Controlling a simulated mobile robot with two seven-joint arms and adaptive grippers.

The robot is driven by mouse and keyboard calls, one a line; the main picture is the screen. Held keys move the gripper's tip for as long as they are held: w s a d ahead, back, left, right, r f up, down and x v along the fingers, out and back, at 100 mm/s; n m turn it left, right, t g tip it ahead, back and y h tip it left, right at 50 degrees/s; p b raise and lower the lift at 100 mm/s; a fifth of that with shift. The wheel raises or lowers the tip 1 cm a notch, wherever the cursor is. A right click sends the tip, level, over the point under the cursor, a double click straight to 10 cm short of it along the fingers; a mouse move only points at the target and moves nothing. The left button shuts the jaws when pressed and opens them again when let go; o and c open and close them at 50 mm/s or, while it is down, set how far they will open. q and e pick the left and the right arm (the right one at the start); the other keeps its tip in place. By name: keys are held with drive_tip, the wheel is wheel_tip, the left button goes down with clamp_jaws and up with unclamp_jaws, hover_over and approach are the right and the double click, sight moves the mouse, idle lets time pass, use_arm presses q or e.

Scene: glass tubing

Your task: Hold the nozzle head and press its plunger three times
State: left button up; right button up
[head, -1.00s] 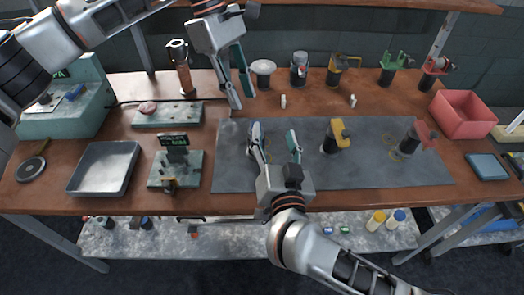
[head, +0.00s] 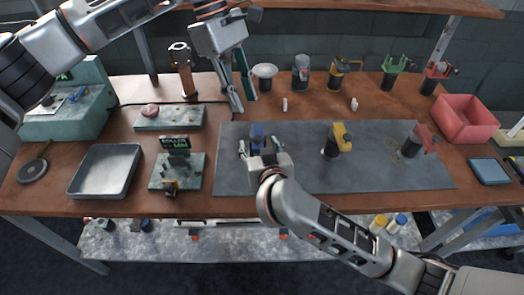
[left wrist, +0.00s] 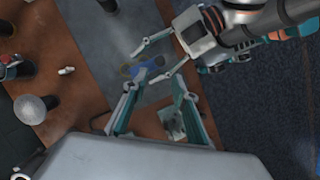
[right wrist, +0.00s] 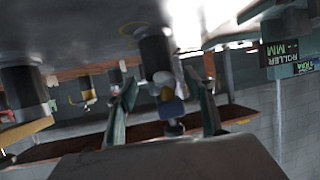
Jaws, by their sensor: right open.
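A nozzle head with a blue top (head: 257,131) stands on the dark mat (head: 300,180). My right gripper (head: 261,148) is open, with its fingers on either side of it. In the right wrist view its blue part (right wrist: 172,107) and dark cylindrical body (right wrist: 155,55) show between the spread fingers; I cannot tell whether they touch. The blue top (left wrist: 143,69) also shows in the left wrist view. My left gripper (head: 242,98) is open and empty, pointing down above the back of the bench, behind and left of the nozzle head.
A yellow-topped device (head: 338,140) and a red-topped one (head: 416,142) stand farther right on the mat. Several devices line the back, including a grey-blue canister (head: 301,72). A metal tray (head: 106,171) and a small display stand (head: 178,165) are left; a red bin (head: 466,117) is right.

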sight(257, 137)
drive_tip(key=shift+x, duration=1.05)
drive_tip(key=c, duration=1.4)
use_arm(q)
drive_tip(key=c, duration=0.5)
use_arm(e)
drive_tip(key=shift+c, duration=0.2)
use_arm(q)
drive_tip(key=shift+s+d+m+y, duration=0.25)
drive_tip(key=shift+d+m+y, duration=0.05)
drive_tip(key=shift+m, duration=0.1)
clamp_jaws()
use_arm(e)
drive_tip(key=shift+d, duration=0.1)
use_arm(q)
drive_tip(key=shift+s+d+f+m+t+y, duration=0.4)
drive_tip(key=shift+f+m, duration=0.3)
drive_tip(key=shift+f, duration=0.4)
drive_tip(key=shift+s+d+f+m+t+y, duration=0.25)
drive_tip(key=shift+d+f+m+t+y, duration=0.35)
drive_tip(key=shift+f, duration=0.55)
drive_tip(key=shift+s+d+f+m+t+y, duration=0.2)
drive_tip(key=shift+s+d+f+m+y, duration=0.1)
drive_tip(key=shift+f+m, duration=0.65)
